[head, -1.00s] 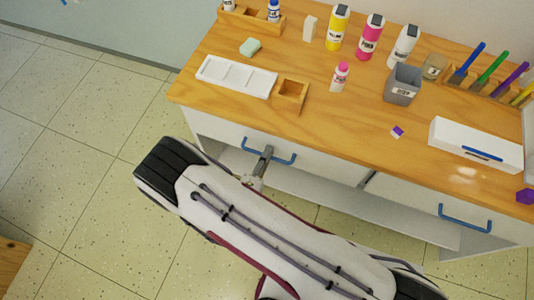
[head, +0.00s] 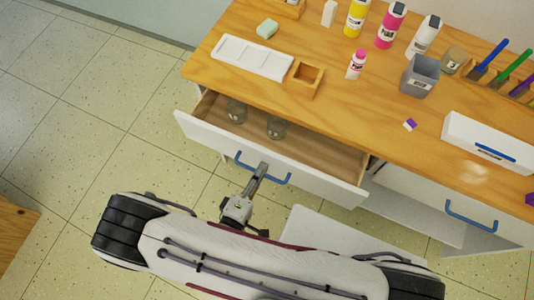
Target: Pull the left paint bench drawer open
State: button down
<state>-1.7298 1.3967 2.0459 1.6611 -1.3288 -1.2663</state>
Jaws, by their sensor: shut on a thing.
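The left paint bench drawer (head: 205,137) stands partly open in the head view, pulled out from under the wooden bench top. Two clear glass jars (head: 276,127) are inside it, near its left half. Its blue handle (head: 275,180) runs along the white drawer front. My gripper (head: 262,170) is shut on the handle near its middle. The fingertips are small and partly hidden in this view.
On the bench top (head: 340,110) are a white palette (head: 252,57), a small wooden box (head: 306,77), paint bottles (head: 391,25), a grey bin (head: 419,76) and a white box (head: 490,143).

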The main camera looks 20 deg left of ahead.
jog(key=f+v, duration=0.2)
jog(key=v, duration=1)
jog(key=shift+s+f, duration=0.25)
jog(key=shift+s, duration=0.1)
jog(key=c, duration=2.5)
grip_release()
jog(key=shift+s, duration=0.1)
jog(key=shift+v, duration=5.9)
